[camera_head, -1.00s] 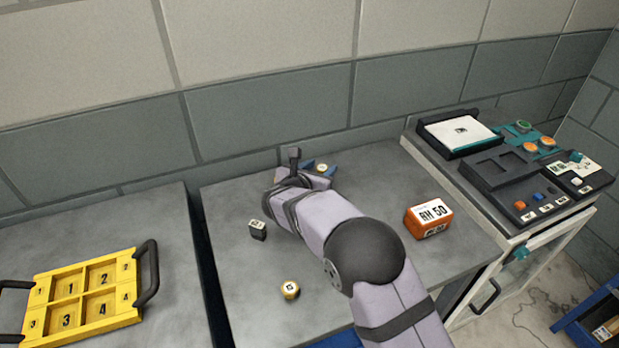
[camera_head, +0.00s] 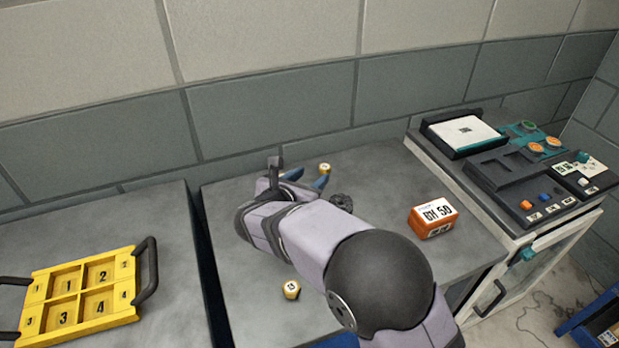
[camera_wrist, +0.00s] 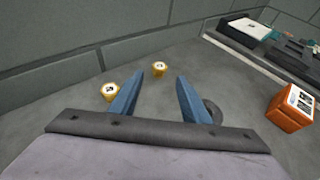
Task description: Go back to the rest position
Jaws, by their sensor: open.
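My gripper (camera_head: 307,178) is open and empty, its two blue fingers spread above the back of the middle table (camera_head: 228,300). In the wrist view the fingers (camera_wrist: 159,80) have bare table between them. A small yellow piece (camera_head: 325,168) lies just beyond the fingertips; it also shows in the wrist view (camera_wrist: 158,69). A second yellow piece (camera_wrist: 109,92) shows left of the left finger. A dark round piece (camera_head: 341,202) sits right of the gripper, partly behind the right finger in the wrist view (camera_wrist: 213,112). My arm hides the table's centre.
An orange box (camera_head: 433,218) stands on the table's right side. Another yellow piece (camera_head: 291,290) lies near the front. A yellow numbered tray (camera_head: 75,325) with black handles is on the left table. A control bench (camera_head: 470,200) stands at right. The wall (camera_head: 270,120) closes the back.

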